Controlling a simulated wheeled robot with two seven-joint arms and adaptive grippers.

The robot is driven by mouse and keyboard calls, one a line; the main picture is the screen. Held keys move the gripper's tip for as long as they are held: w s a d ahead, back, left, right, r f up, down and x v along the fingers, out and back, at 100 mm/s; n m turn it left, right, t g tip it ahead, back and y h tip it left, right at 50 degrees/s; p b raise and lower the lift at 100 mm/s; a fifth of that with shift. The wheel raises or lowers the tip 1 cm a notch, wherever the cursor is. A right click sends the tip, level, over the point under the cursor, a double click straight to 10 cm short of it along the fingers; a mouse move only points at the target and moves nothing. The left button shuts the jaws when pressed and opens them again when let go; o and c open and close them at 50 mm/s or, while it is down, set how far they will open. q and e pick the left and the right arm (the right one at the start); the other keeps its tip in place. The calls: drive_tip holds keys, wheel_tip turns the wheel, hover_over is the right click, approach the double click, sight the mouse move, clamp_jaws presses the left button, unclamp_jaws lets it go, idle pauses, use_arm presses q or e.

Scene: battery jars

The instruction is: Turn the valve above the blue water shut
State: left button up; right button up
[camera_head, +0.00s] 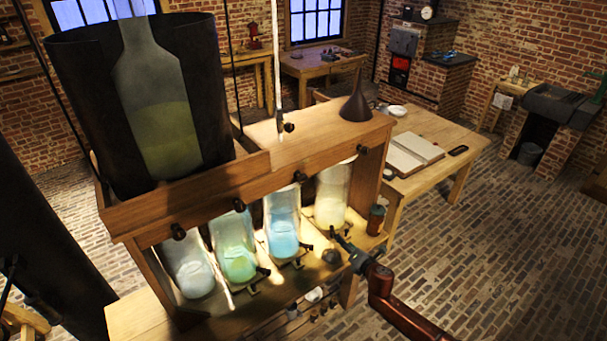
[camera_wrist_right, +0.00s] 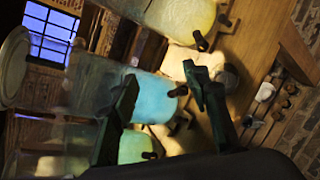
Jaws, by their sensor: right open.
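The jar of blue water (camera_head: 284,240) stands in the wooden rack between the green jar (camera_head: 236,255) and the pale yellow jar (camera_head: 331,195). A dark valve knob (camera_head: 299,176) sits on the rack's upper beam above the blue jar. My right gripper (camera_head: 340,241) is open and empty, low in front of the rack, to the right of the blue jar and below the valve. In the right wrist view the blue jar (camera_wrist_right: 152,97) lies behind and between the open fingers of the gripper (camera_wrist_right: 163,98); the upper valve cannot be made out there. My left gripper is not in view.
Similar knobs sit along the beam (camera_head: 239,205), and small dark taps (camera_head: 262,270) stand at the jars' feet. A large dark vessel (camera_head: 85,110) with a cut-away bottle rises at the upper left. A table with an open book (camera_head: 415,152) stands behind, right.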

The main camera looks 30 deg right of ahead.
drive_tip(key=w+a+r+n+t+y+p, duration=0.1)
drive_tip(key=w+a+r+n, duration=0.15)
drive_tip(key=r, duration=0.65)
drive_tip(key=w+a+r+n+t+y, duration=0.1)
drive_tip(key=w+a+r+n+t, duration=0.2)
drive_tip(key=r, duration=0.6)
drive_tip(key=n+y+p, duration=0.1)
drive_tip(key=n+y, duration=0.1)
drive_tip(key=n, duration=0.5)
approach(305, 180)
drive_tip(key=w, duration=0.3)
drive_tip(key=shift+w+a, duration=0.3)
drive_tip(key=shift+w, duration=0.3)
drive_tip(key=w+p, duration=0.1)
drive_tip(key=w, duration=0.6)
drive_tip(key=shift+a+f+p, duration=0.2)
drive_tip(key=shift+p, duration=0.2)
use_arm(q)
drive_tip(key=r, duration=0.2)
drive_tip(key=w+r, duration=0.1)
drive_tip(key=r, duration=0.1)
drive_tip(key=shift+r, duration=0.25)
use_arm(e)
drive_tip(key=shift+s, duration=0.1)
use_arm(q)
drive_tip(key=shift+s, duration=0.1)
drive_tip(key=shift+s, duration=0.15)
use_arm(e)
drive_tip(key=c, duration=1.1)
